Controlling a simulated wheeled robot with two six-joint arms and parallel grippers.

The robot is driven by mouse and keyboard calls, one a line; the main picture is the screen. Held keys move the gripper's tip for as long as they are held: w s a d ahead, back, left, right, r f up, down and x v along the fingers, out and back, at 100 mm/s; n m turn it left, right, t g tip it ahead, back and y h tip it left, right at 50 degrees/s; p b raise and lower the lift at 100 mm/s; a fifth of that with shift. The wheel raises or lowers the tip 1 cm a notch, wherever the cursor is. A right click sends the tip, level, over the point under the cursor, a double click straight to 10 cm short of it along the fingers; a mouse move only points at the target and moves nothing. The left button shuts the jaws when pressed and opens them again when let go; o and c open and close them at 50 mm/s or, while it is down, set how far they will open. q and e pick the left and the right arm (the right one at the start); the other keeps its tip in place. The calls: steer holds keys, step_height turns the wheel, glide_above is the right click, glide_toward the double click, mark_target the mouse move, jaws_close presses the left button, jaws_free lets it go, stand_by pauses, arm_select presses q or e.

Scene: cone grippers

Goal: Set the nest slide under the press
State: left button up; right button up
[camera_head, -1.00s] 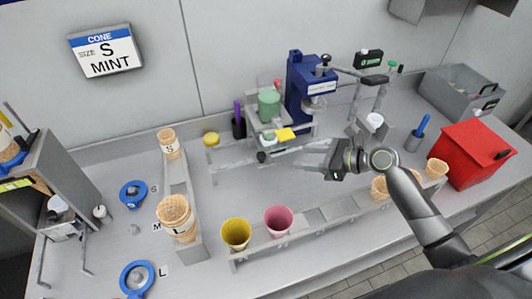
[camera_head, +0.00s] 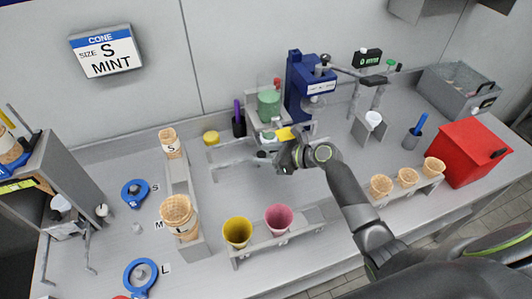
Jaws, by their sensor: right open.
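The blue press (camera_head: 298,88) stands at the back against the wall, with a clear round head on its right side. The nest slide (camera_head: 262,139) appears to be the low grey piece left of the press, carrying a green cylinder (camera_head: 269,103) and a yellow tab; pale rails run left from it. My right gripper (camera_head: 276,157) is open at the front of the slide, by its dark knob. I cannot tell whether it touches; the gripper and wrist hide part of the slide's front. My left gripper is not in view.
Yellow (camera_head: 237,232) and pink (camera_head: 279,219) cups stand in a front rack. Stacked cones (camera_head: 178,214) stand at left, near blue rings (camera_head: 135,193). Several cones, a red box (camera_head: 472,152) and a grey bin (camera_head: 458,90) are at right. The counter between slide and cups is clear.

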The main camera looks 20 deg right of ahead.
jaws_close()
steer(key=shift+d, duration=0.1)
steer(key=d+b, duration=0.1)
steer(key=d, duration=1.4)
steer(key=shift+w+b, duration=0.3)
steer(key=shift+b, duration=0.05)
